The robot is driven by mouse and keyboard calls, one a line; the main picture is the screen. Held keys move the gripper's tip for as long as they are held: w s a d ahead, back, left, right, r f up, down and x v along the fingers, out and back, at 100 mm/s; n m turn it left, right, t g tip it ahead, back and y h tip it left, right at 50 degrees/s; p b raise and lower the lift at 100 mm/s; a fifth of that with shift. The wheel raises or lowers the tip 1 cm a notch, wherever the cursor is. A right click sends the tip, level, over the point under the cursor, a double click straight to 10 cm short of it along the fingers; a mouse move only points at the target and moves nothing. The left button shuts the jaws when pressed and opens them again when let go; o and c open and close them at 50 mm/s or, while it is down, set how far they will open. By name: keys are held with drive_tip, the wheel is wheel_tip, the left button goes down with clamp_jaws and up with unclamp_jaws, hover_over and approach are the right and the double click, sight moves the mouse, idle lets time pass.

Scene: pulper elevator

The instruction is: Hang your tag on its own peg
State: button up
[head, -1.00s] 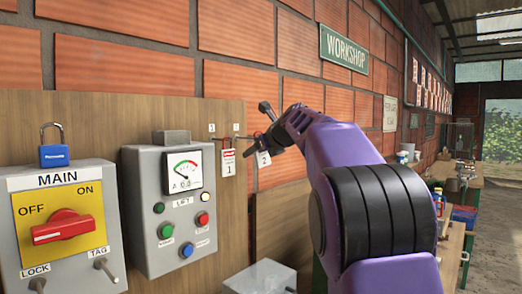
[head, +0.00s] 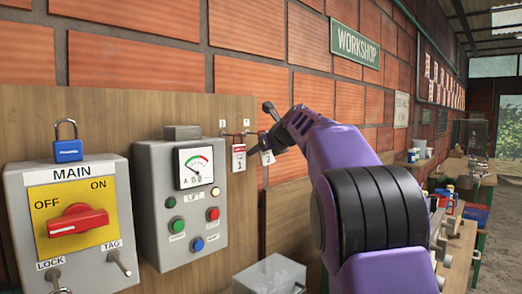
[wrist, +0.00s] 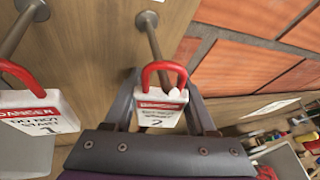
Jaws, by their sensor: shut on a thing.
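Tag 2 (wrist: 160,108) is a white and red "do not start" tag with a red hook. My gripper (wrist: 163,118) is shut on it, one dark finger on each side. The right-hand peg (wrist: 152,38) runs out from the board, and its pale tip shows inside the tag's red hook; I cannot tell whether the hook rests on it. In the head view tag 2 (head: 267,157) hangs below my gripper (head: 268,143), right of tag 1. Tag 1 (wrist: 38,112) hangs by its red hook on the left-hand peg (wrist: 20,30); it also shows in the head view (head: 238,158).
The lift control box (head: 180,205) and the MAIN switch box (head: 75,220) stand left on the wooden board (head: 110,110). A blue padlock (head: 68,150) sits on the MAIN box. A grey box (head: 270,275) is below. Cluttered benches (head: 462,230) stand at the right.

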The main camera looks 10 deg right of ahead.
drive_tip(key=o, duration=1.4)
drive_tip(key=shift+s, duration=0.1)
